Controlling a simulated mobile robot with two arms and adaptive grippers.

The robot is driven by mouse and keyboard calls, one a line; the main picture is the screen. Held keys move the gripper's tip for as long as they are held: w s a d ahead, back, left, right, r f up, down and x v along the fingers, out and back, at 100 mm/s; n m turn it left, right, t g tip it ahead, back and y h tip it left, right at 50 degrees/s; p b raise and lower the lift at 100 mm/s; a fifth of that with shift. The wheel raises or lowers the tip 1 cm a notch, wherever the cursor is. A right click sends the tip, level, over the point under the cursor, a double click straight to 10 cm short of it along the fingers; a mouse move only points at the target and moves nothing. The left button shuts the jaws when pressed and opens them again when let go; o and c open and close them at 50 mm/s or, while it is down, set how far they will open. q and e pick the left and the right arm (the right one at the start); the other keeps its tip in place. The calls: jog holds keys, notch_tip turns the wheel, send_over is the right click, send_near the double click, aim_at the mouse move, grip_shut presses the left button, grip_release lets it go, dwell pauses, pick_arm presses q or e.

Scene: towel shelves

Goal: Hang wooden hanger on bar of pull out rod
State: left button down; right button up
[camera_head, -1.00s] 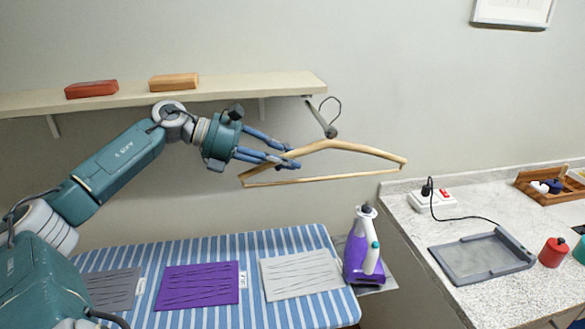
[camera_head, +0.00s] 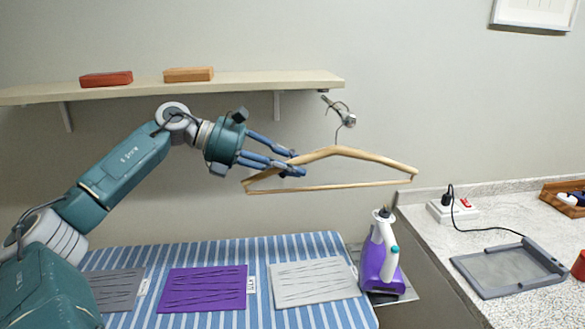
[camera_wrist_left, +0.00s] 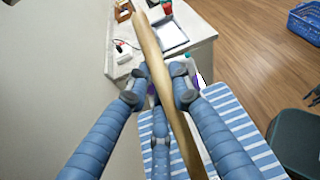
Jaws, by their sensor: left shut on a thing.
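My left gripper (camera_head: 296,166) is shut on the left arm of the wooden hanger (camera_head: 345,153). In the left wrist view the hanger's wooden bar (camera_wrist_left: 151,55) runs between the blue fingers (camera_wrist_left: 158,98). The hanger is held in the air, nearly level, with its hook upward. The hook's top meets or overlaps the pull-out rod (camera_head: 338,110), a short metal bar below the shelf's right end. I cannot tell whether the hook rests on the rod or only passes in front of it. My right gripper is in neither view.
A wall shelf (camera_head: 230,84) above my arm holds a red block (camera_head: 106,79) and a tan block (camera_head: 188,74). Below are a striped ironing surface (camera_head: 260,255) with folded cloths and a purple spray bottle (camera_head: 380,255). A speckled counter (camera_head: 440,220) stands right.

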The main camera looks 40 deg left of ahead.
pick_arm(q)
jog(key=shift+f, duration=0.15)
jog(key=c, duration=1.4)
grip_release()
jog(key=shift+c, duration=0.2)
